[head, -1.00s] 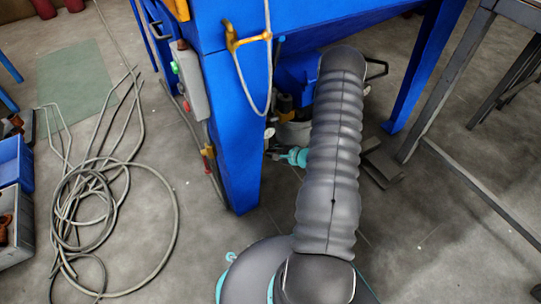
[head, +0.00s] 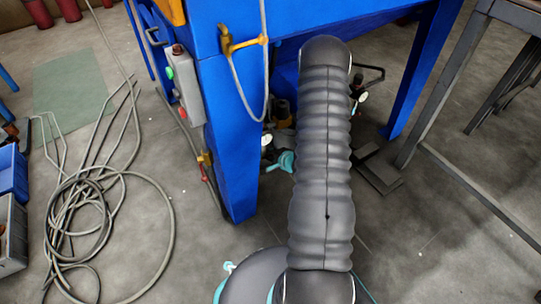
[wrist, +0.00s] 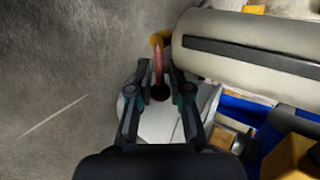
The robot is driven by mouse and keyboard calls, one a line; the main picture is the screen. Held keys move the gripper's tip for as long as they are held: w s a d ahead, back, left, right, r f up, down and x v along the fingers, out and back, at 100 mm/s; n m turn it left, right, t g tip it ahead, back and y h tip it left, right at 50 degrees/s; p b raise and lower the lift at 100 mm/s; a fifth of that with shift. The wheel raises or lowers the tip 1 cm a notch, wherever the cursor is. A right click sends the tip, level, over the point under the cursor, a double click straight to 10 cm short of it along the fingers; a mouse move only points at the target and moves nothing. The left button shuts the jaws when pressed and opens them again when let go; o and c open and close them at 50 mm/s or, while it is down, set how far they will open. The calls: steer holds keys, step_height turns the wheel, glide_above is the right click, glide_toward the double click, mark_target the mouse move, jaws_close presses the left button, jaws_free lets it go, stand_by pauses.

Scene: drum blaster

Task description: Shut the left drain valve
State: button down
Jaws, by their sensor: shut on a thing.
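In the wrist view, a red lever (wrist: 158,62) with a brass-yellow valve body (wrist: 160,38) at its far end lies between my fingers. My gripper (wrist: 158,76) is shut on this red lever, its two dark fingers on either side. A pale rounded part (wrist: 159,122) lies below the lever, partly covered by the fingers. In the head view, my arm hides the gripper and the lever. I cannot tell the valve's exact angle.
A large grey cylinder (wrist: 250,45) lies close to the right of the fingers. The blue cabinet (head: 235,135) stands over the work area, with a leg (head: 410,80) at right. A coiled hose (head: 105,220) lies on the floor at left.

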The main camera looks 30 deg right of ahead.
steer(key=c, duration=1.1)
jaws_free()
steer(key=shift+o, duration=0.2)
steer(key=v, duration=1.2)
